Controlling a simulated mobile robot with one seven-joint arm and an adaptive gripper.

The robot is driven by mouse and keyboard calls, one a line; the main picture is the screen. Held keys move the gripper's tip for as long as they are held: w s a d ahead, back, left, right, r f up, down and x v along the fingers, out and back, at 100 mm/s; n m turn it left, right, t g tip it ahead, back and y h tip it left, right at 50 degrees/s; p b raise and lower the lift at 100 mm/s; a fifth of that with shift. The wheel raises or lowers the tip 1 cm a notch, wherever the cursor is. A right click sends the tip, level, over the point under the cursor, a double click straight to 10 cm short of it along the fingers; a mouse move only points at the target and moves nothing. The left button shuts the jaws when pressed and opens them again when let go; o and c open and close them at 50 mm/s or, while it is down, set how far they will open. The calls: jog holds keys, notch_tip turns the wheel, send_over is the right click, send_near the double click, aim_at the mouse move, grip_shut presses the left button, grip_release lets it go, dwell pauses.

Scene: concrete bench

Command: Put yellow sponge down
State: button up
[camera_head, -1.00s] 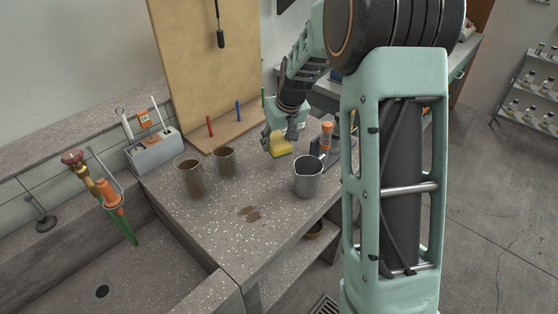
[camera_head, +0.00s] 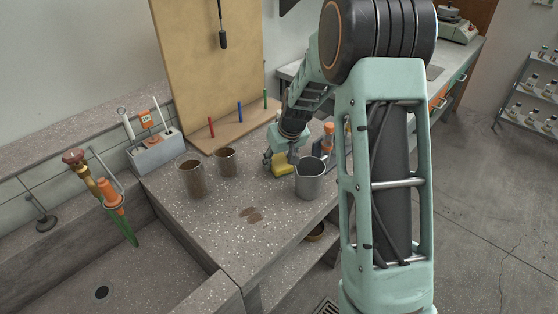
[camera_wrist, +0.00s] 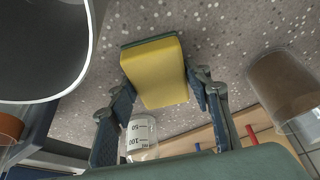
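The yellow sponge (camera_head: 283,163), with a dark green layer along one edge, is between the fingers of my gripper (camera_head: 279,158) near the middle of the bench. In the wrist view, the sponge (camera_wrist: 155,75) has a finger of my gripper (camera_wrist: 160,90) against each side. The gripper is shut on it. The sponge is low at the speckled bench top (camera_head: 215,215); I cannot tell whether it touches the surface. Part of it is hidden by the fingers in the head view.
A metal beaker (camera_head: 310,182) stands close to the right of the sponge. Two brown-filled beakers (camera_head: 192,180) (camera_head: 225,162) stand to the left. A board with colored pegs (camera_head: 240,116) is behind.

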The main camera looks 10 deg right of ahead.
jog(key=shift+o, duration=1.4)
jog(key=shift+r, duration=0.35)
jog(key=p+v, duration=0.1)
jog(key=v, duration=1)
jog(key=shift+s+r, duration=0.25)
jog(key=shift+d, duration=0.2)
